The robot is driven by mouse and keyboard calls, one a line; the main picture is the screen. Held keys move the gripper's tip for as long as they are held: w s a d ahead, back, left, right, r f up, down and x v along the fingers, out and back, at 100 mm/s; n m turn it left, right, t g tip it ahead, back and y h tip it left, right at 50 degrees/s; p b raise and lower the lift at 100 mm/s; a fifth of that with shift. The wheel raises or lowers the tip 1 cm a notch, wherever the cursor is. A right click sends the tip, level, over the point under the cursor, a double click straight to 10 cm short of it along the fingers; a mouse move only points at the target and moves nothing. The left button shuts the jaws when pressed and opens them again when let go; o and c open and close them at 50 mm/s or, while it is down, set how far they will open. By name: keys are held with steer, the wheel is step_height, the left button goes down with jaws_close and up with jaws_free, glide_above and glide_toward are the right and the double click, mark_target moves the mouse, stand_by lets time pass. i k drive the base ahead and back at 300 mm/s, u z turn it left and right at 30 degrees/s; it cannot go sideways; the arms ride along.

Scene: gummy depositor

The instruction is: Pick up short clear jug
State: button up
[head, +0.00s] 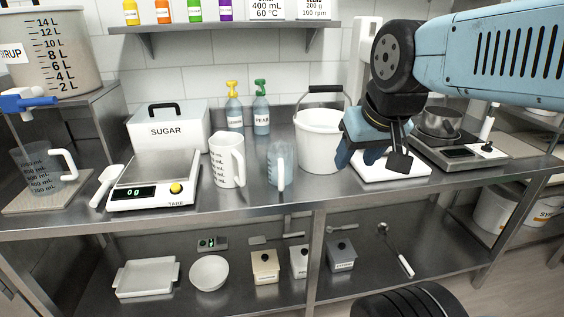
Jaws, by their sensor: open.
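A clear jug (272,165) with a white handle stands upright on the steel counter, right of a taller white jug (227,161) and in front of the white bucket. Another clear jug (36,180) with volume marks and a white handle stands at the far left, below the syrup tank's blue tap. It looks short and wide, but I cannot tell for certain which clear jug is the shorter. My gripper (377,160) is open above the white slab at the right, apart from both jugs. The slab partly hides behind it.
The white bucket (320,145) stands between my gripper and the middle clear jug. The scale (152,195), white scoop (106,184) and sugar box (168,128) fill the left. A pot (440,121) stands on a hot plate at the right. Bottles stand behind.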

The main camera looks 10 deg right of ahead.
mark_target(281, 168)
steer(key=k, duration=1.35)
steer(key=z, duration=0.75)
steer(key=i, duration=1)
steer(key=u, duration=0.1)
